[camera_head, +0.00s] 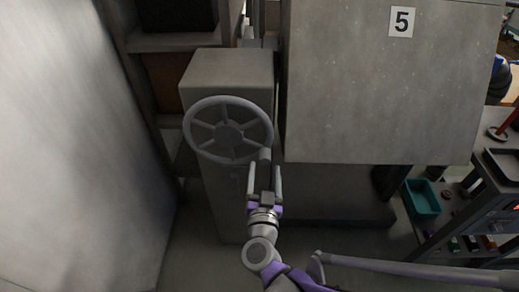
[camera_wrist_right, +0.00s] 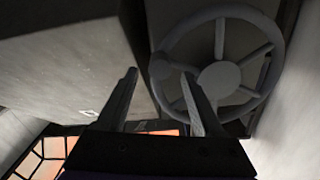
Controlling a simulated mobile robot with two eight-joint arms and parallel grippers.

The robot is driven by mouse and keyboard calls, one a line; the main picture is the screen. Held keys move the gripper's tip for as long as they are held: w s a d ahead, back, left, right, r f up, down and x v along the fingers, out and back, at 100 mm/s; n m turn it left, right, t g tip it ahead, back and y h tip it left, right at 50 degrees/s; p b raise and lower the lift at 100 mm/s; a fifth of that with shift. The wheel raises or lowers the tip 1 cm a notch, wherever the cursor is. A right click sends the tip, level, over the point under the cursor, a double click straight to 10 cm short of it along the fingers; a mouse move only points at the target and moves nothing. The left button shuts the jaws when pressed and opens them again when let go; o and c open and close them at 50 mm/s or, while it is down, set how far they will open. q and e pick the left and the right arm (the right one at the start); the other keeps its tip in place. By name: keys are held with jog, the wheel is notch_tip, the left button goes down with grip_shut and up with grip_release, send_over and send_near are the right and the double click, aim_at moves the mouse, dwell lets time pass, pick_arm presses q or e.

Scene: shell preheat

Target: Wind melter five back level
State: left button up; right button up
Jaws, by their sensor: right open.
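Melter five is a big grey body (camera_head: 385,95) with a "5" plate (camera_head: 401,22); I cannot tell its exact tilt. Left of it, a grey pedestal (camera_head: 228,68) carries a spoked handwheel (camera_head: 229,129). A crank knob (camera_head: 264,155) sits at the wheel's lower right rim. My right gripper (camera_head: 265,168) is open just below the knob, one finger to each side of it in the picture. In the right wrist view the wheel (camera_wrist_right: 218,77) is beyond the fingers, and the knob (camera_wrist_right: 160,69) shows between the fingertips (camera_wrist_right: 159,76). I cannot tell whether they touch. My left gripper is out of view.
A pale wall-like surface (camera_head: 80,150) fills the left side. Dark shelving (camera_head: 165,42) stands behind the pedestal. At right, a dark rack (camera_head: 480,190) stands beside a teal bin (camera_head: 422,198). Bare floor (camera_head: 200,265) shows below the pedestal.

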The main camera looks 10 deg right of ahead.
aim_at(266, 147)
jog(key=b+x, duration=0.1)
jog(key=x, duration=0.8)
jog(key=shift+w+d, duration=0.1)
jog(key=shift+w, duration=0.15)
grip_shut()
jog(key=shift+f, duration=0.1)
dwell(0.9)
